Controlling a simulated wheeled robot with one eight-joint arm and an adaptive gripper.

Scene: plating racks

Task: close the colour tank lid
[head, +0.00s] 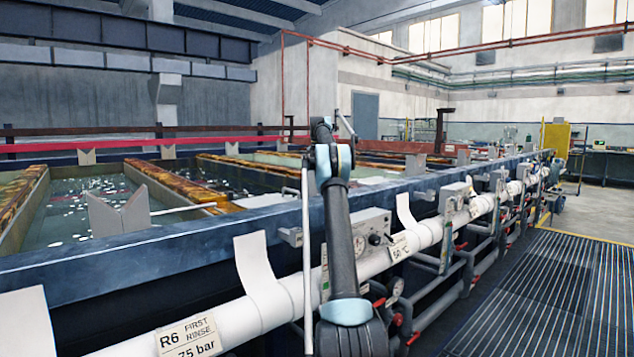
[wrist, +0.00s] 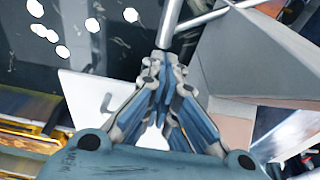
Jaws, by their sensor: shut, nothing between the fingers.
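My gripper (wrist: 163,60) shows in the wrist view with its blue-grey fingers drawn together and nothing held between them. A pale metal bar (wrist: 172,20) runs up from right by the fingertips; I cannot tell whether they touch. A white panel (wrist: 85,95) with a small grey hook-like handle lies left of the fingers. I cannot tell whether this panel is the colour tank lid. In the head view my arm reaches over the blue tank rim (head: 130,250), and my fingers are hidden there.
Open tanks of liquid (head: 85,205) lie to the left. A grey V-shaped cradle (head: 118,214) stands on the rim. A white pipe (head: 265,305) with gauges and labels runs along the front. Grated floor (head: 560,290) at the right is clear.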

